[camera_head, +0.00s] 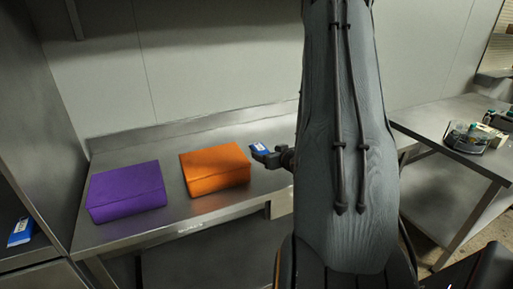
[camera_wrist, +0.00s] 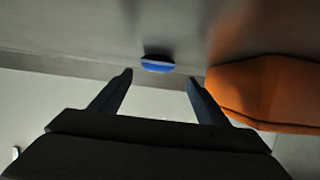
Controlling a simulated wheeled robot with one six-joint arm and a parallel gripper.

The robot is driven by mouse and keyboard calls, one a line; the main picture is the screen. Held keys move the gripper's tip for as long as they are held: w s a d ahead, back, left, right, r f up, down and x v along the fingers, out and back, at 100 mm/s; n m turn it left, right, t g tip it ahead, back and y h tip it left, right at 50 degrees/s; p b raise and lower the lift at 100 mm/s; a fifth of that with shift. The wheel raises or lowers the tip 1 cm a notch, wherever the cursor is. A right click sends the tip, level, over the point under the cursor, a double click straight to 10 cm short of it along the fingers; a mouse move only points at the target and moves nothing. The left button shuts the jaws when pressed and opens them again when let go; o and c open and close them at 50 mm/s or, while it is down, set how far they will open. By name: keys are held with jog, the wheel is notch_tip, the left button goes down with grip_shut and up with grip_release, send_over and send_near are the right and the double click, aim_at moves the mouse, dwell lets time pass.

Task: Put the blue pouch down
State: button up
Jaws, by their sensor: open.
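A small blue and white pouch (camera_head: 260,147) is on the steel counter beside the orange box, right at my gripper. In the wrist view the blue pouch (camera_wrist: 157,66) lies just ahead of the gap between my fingertips, with a dark shadow at its far side. My gripper (camera_wrist: 160,78) has its fingers spread apart with nothing between them. In the head view my gripper (camera_head: 268,158) partly covers the pouch. A second blue and white pouch (camera_head: 20,232) lies on a steel surface at the far left.
An orange box (camera_head: 215,169) sits left of the pouch; it also shows close to my right finger in the wrist view (camera_wrist: 265,92). A purple box (camera_head: 126,191) is farther left. A steel table (camera_head: 440,125) on the right holds several small items.

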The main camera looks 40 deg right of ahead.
aim_at(261, 148)
jog(key=shift+w+f, duration=0.15)
jog(key=shift+w, duration=0.35)
jog(key=shift+w+d+f+p, duration=0.35)
jog(key=shift+w+d+p, duration=0.25)
jog(key=shift+w, duration=0.25)
jog(key=shift+p+x, duration=0.8)
jog(key=shift+x, duration=1.35)
jog(key=shift+d, duration=0.1)
jog(key=c, duration=1.3)
jog(key=shift+r, duration=0.1)
jog(key=shift+r+b, duration=1.3)
jog(key=shift+r, duration=3.65)
